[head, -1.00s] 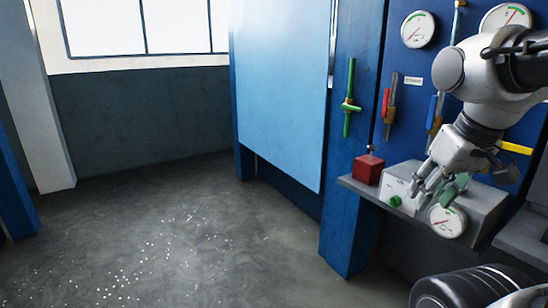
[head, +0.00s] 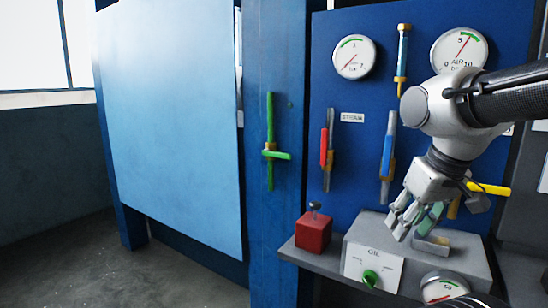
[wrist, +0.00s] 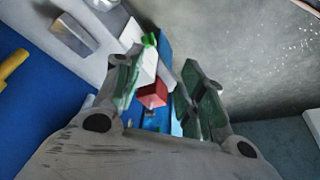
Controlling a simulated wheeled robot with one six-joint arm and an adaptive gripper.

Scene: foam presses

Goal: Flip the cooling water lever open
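A blue-handled lever (head: 387,155) stands upright along its pipe on the blue panel, with a brass fitting beside it. No readable label shows for it, so I cannot tell for sure that it is the cooling water lever. My gripper (head: 415,222) is in front of the panel, lower and to the right of this lever, above the grey box, and points downward. In the wrist view my gripper (wrist: 162,68) has its green-padded fingers apart with nothing held between them.
A red-handled lever (head: 323,148) stands near the STEAM label (head: 352,118). A green lever (head: 276,155) lies crosswise on the pillar. A yellow lever (head: 489,188) juts out behind my gripper. A red block (head: 313,232) and the grey control box (head: 374,229) occupy the shelf.

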